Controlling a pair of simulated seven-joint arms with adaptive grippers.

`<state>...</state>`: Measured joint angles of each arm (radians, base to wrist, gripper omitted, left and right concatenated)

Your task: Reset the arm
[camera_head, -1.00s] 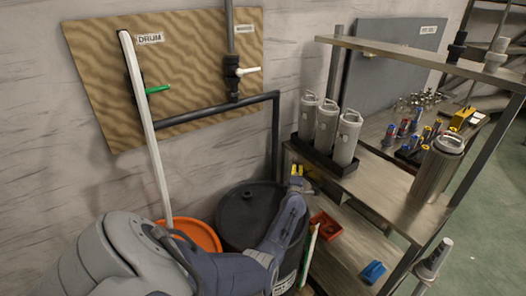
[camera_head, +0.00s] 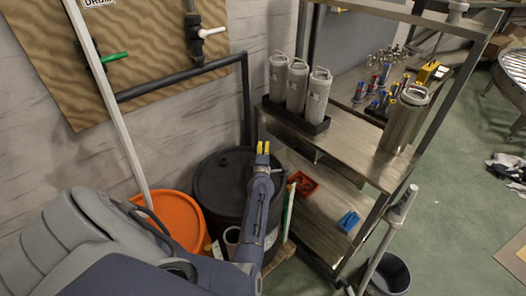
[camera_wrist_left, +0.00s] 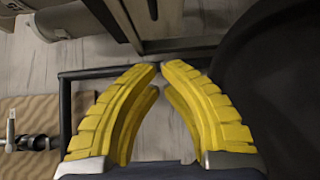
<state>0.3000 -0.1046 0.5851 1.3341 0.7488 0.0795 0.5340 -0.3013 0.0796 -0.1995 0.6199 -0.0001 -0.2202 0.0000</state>
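My left gripper (camera_head: 263,146) has yellow fingers and is over the right part of the black drum's lid in the head view. My left arm (camera_head: 258,208) reaches up to it from the lower left. In the left wrist view the two fingers (camera_wrist_left: 160,68) lean together, and their tips nearly meet with nothing held between them. The black drum (camera_head: 217,190) stands below, partly hidden by the arm. My right gripper is not in view.
A metal shelf unit (camera_head: 345,155) stands close right of the gripper, with several grey canisters (camera_head: 297,86) on it. An orange bucket (camera_head: 172,215) is left of the drum. A board with pipes (camera_head: 150,50) is behind. Green floor is open at right.

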